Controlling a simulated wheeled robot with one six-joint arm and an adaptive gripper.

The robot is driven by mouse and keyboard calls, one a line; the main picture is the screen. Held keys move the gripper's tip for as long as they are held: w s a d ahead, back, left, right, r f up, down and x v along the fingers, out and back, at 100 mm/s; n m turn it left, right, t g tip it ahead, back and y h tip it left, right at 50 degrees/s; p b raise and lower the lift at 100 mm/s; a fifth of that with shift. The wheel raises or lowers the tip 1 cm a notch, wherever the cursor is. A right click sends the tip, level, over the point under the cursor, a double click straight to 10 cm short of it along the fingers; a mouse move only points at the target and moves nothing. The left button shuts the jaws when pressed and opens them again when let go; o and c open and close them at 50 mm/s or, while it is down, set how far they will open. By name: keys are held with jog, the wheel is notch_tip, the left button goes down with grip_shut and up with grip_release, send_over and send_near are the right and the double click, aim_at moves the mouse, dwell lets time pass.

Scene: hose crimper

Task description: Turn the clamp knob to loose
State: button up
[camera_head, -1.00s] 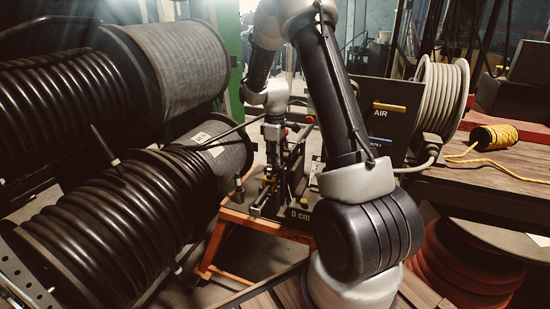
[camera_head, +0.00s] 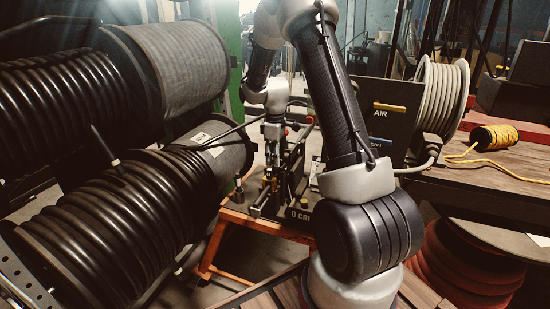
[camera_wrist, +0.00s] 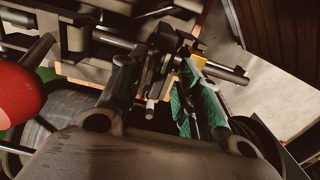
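The crimper (camera_head: 290,200) stands on an orange-framed stand. My gripper (camera_head: 271,176) points down over its left part, beside a small brass-coloured fitting. In the wrist view the two fingers of my gripper (camera_wrist: 160,68) reach away from the camera and stand apart. A dark clamp part (camera_wrist: 163,55) with a bar lies at and between the fingertips. I cannot make out which part is the clamp knob, or whether the fingers touch it. Green shows along the right finger. A red ball (camera_wrist: 16,92) is close on the left.
Large black hose reels (camera_head: 100,225) fill the left. An AIR panel (camera_head: 385,118) and a pale hose reel (camera_head: 443,98) stand at the right. A wooden bench (camera_head: 500,172) carries a yellow cord spool (camera_head: 495,136).

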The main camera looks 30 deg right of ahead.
notch_tip(320, 180, up, 12)
jog(key=shift+f, duration=0.15)
dwell(0.6)
